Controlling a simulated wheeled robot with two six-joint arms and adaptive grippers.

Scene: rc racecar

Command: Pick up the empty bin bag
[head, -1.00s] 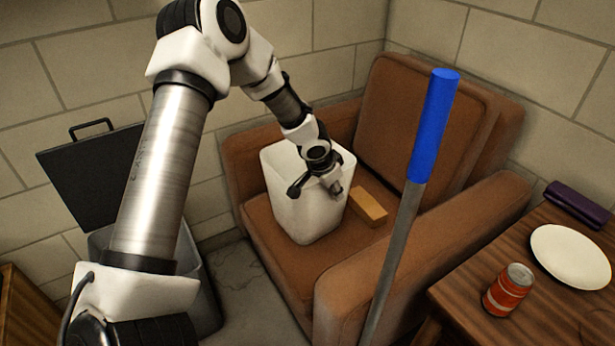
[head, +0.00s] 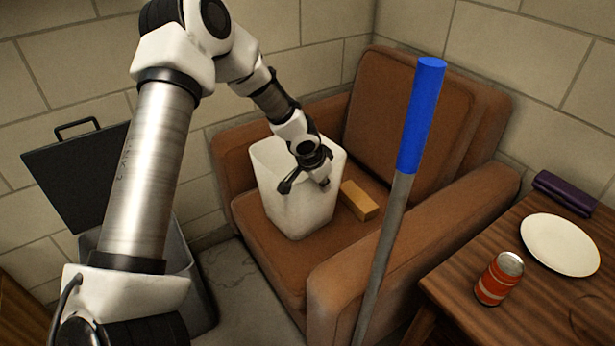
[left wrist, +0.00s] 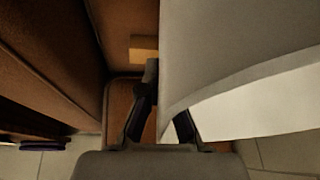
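The empty bin bag (head: 282,205) is white, open at the top, and stands upright on the seat of the brown armchair. In the left wrist view the bag (left wrist: 230,60) fills the right side. One finger of my left gripper (left wrist: 165,110) is outside the bag's wall. The other meets the wall's edge, and its tip is partly hidden there. I cannot tell whether either finger touches the bag. My right gripper is not in view.
A tan block (head: 359,200) lies on the armchair (head: 345,275) beside the bag. A blue-topped pole (head: 422,115) stands in front of the chair. A grey bin (head: 200,290) with its dark lid (head: 75,175) raised is at left. A table at right holds a can (head: 499,279) and plate (head: 560,245).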

